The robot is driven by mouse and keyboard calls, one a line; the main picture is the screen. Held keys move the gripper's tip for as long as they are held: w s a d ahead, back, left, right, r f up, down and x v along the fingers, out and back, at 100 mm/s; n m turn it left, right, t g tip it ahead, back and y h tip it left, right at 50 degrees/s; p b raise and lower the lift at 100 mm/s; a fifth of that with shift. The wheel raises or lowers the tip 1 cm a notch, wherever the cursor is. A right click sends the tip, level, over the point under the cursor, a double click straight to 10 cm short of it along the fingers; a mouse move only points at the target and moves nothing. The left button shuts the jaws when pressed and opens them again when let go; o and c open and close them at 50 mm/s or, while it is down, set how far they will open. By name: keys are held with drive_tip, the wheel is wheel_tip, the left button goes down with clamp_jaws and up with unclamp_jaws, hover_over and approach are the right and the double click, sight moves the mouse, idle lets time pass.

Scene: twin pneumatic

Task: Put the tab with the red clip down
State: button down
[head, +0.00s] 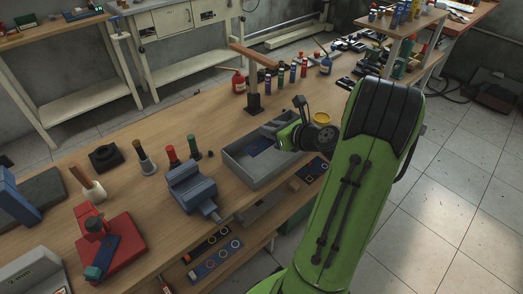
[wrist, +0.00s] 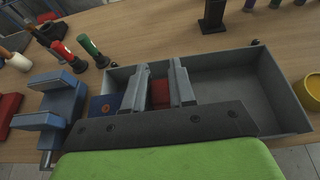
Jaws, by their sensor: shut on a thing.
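My gripper (wrist: 162,88) shows in the wrist view with its two grey fingers on either side of a red piece, the red clip (wrist: 160,93). It is over or inside the grey tray. A dark blue tab (wrist: 104,107) with an orange ring mark shows just left of the left finger. I cannot tell whether it is joined to the red clip. In the head view a blue piece (head: 260,146) shows within the tray, left of my gripper. The fingertips are mostly hidden there.
The grey tray (wrist: 287,92) has a bare right part. A blue vise (head: 190,186) stands left of it.

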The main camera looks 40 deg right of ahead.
sight(271, 159)
wheel_tip(271, 159, down, 10)
drive_tip(key=b, duration=0.5)
drive_tip(key=shift+s+d, duration=0.1)
drive_tip(key=shift+r, duration=0.1)
